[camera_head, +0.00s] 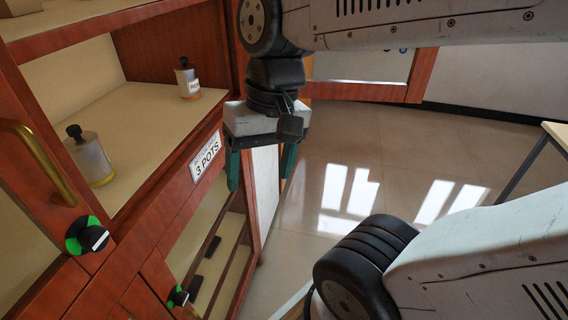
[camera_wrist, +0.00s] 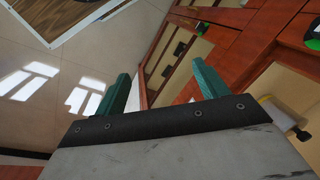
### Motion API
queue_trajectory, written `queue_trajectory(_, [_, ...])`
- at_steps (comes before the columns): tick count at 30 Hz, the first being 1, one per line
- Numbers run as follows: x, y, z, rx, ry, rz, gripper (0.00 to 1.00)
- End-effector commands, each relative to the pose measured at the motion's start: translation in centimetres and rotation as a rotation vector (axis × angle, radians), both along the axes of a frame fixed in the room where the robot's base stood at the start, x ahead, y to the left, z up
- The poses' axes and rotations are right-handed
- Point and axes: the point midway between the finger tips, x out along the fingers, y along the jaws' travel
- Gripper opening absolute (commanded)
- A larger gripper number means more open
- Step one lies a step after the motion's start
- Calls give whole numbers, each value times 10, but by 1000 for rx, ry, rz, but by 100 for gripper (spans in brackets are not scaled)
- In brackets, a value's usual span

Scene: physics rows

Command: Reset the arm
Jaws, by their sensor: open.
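My gripper (camera_head: 262,170) hangs from my arm in front of the wooden cabinet, with its two green fingers apart and nothing between them. In the wrist view my gripper (camera_wrist: 160,88) also shows spread, empty fingers, with floor and cabinet front beyond them. My arm crosses the top and the lower right of the head view.
A wooden cabinet (camera_head: 120,245) fills the left, with a "3 POTS" label (camera_head: 205,157), a brass handle (camera_head: 38,160) and black knobs. Its open shelf holds a yellowish bottle (camera_head: 90,160) and a smaller bottle (camera_head: 187,80). Tiled floor (camera_head: 320,175) lies clear to the right.

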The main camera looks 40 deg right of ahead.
Motion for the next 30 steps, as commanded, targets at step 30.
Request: queue_trajectory(30, [-20,-31,-2,-194,-89,214,36])
